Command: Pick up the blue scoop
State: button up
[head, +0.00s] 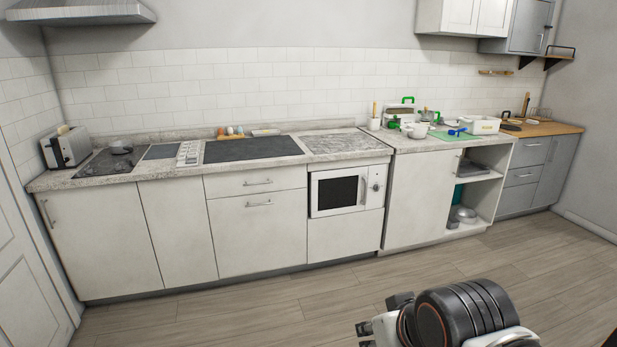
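A small blue scoop (457,132) lies on a green mat (440,136) on the right part of the counter, in front of a white box. It is small in the head view, and its exact shape is hard to make out. My gripper (381,315) shows at the bottom of the head view, over the floor and well away from the counter and the scoop. It is seen partly and from behind my arm, so I cannot tell whether its fingers are apart.
A white bin (486,126), a white bowl (417,131) and green-handled containers (403,110) stand close around the scoop. An open shelf (478,178) is below. A toaster (66,147) stands far left. The wooden floor (260,318) before the cabinets is clear.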

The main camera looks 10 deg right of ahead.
aim_at(450, 132)
jog(key=i+l+z, duration=0.4)
jog(key=i, duration=0.15)
jog(key=i+z, duration=0.4)
jog(key=i, duration=0.2)
jog(key=i+j+z, duration=0.15)
jog(key=i+z, duration=0.25)
jog(key=i, duration=0.2)
jog(key=i+j+z, duration=0.25)
jog(key=i+z, duration=0.15)
jog(key=i, duration=0.2)
jog(key=i+l+u, duration=0.1)
jog(key=i, duration=0.45)
jog(key=i+l+u, duration=0.1)
jog(key=i, duration=0.5)
jog(key=i+l, duration=0.3)
jog(key=i, duration=0.25)
jog(key=j+u, duration=0.05)
